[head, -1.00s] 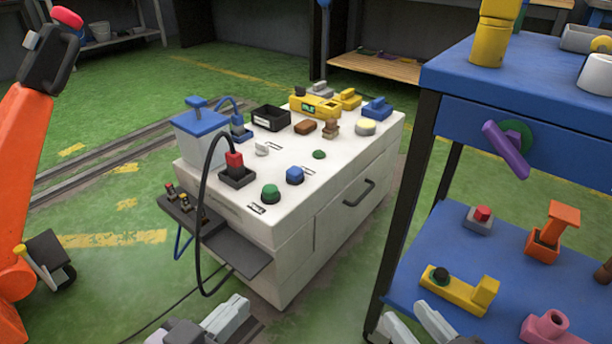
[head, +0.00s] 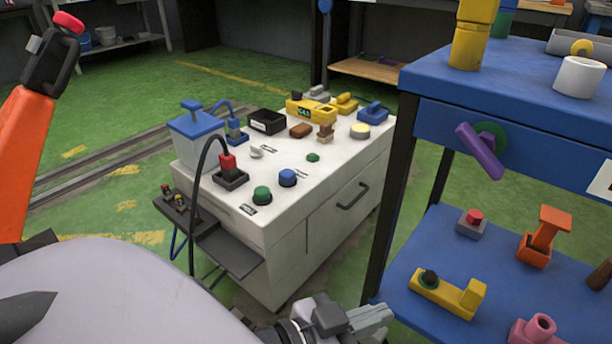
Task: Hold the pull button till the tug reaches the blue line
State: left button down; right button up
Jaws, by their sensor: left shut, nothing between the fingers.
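A white cabinet (head: 318,225) stands in the middle, with a green button (head: 262,195) and a blue button (head: 288,177) near its front corner. A smaller green button (head: 313,157) lies farther back. The labels are too small to read, so I cannot tell which is the pull button. An orange machine (head: 22,150) with a black, red-topped handle stands at the left edge; it may be the tug. No blue line shows. My left gripper (head: 378,318) is shut and empty at the bottom, below the cabinet's front in the picture, touching no button. My right gripper is out of view.
A blue shelf cart (head: 425,262) with several parts stands close at right. A black cable loops from a red plug (head: 228,162) over the cabinet's left side, near a small grey shelf (head: 232,250). Rails (head: 85,178) cross the green floor behind.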

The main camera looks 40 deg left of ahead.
aim_at(261, 193)
jog(key=k+j, duration=0.2)
jog(key=j, duration=0.15)
jog(key=k+j, duration=0.2)
jog(key=j, duration=0.15)
jog(key=k+j, duration=0.2)
jog(key=j, duration=0.2)
jog(key=k+j, duration=0.2)
jog(key=j, duration=0.15)
jog(key=z, duration=0.05)
